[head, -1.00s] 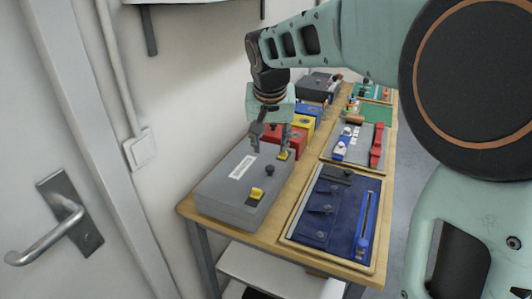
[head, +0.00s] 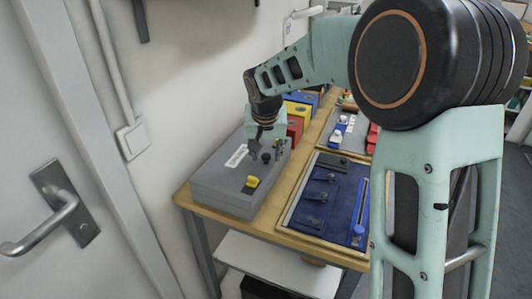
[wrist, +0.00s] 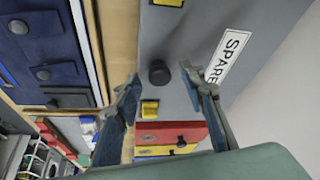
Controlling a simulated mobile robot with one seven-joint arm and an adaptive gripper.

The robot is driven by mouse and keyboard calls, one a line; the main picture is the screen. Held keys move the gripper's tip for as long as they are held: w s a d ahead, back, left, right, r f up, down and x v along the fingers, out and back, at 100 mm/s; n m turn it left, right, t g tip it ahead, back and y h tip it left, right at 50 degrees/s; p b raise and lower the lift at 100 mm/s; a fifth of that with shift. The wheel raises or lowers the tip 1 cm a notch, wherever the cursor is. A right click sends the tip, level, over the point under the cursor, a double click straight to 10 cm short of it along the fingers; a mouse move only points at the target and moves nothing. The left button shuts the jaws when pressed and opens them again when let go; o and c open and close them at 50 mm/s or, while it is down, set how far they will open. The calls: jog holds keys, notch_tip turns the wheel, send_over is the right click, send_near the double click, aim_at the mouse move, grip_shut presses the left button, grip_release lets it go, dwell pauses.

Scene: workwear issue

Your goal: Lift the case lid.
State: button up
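The grey case (head: 225,185) stands shut on the near left end of the wooden table, with a white label (wrist: 229,54) on its lid. A black knob (wrist: 158,72) stands up from the lid. It also shows in the head view (head: 266,158). One yellow latch (head: 252,182) is on the case's near front edge, and a second yellow latch (wrist: 150,107) shows in the wrist view. My gripper (wrist: 161,77) is open over the lid, with the knob seen between its fingertips. I cannot tell whether the fingers touch the knob.
A wall (head: 200,90) is close on the left, with a door handle (head: 65,215) nearer.

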jog(key=shift+c, duration=0.4)
grip_shut()
jog(key=shift+r, duration=0.2)
